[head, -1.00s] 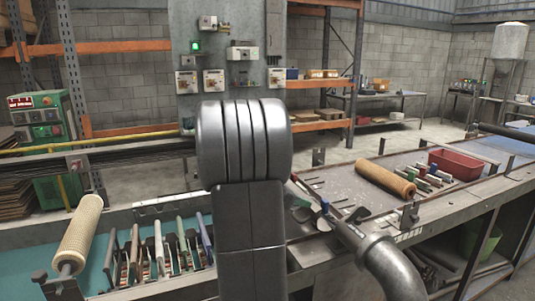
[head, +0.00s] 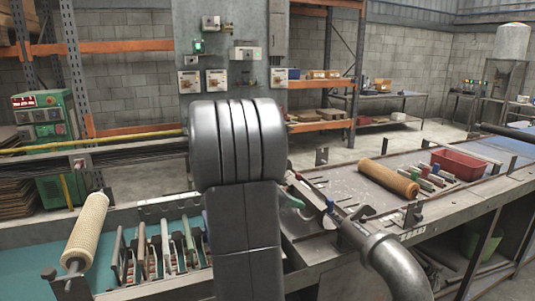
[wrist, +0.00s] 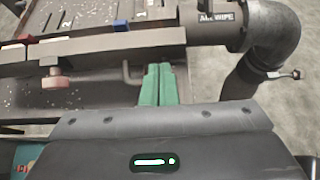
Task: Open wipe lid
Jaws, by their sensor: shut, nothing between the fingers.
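The air wipe shows in the wrist view as a long grey bar (wrist: 100,50), with an "AIR WIPE" label (wrist: 216,18) at its pipe end. A small bent metal handle (wrist: 128,72) sticks out of the bar's near side. Whether the bar's lid is open or shut I cannot tell. My gripper (wrist: 160,69) has green fingers pressed together, empty, just right of the handle and close to the bar; contact is unclear. In the head view my arm hides most of the air wipe, and a green part of my gripper (head: 291,200) shows beside it.
A thick grey pipe (head: 385,255) bends down at the bar's right end. On the bench lie an orange-brown mesh tube (head: 388,178) and a red bin (head: 458,165).

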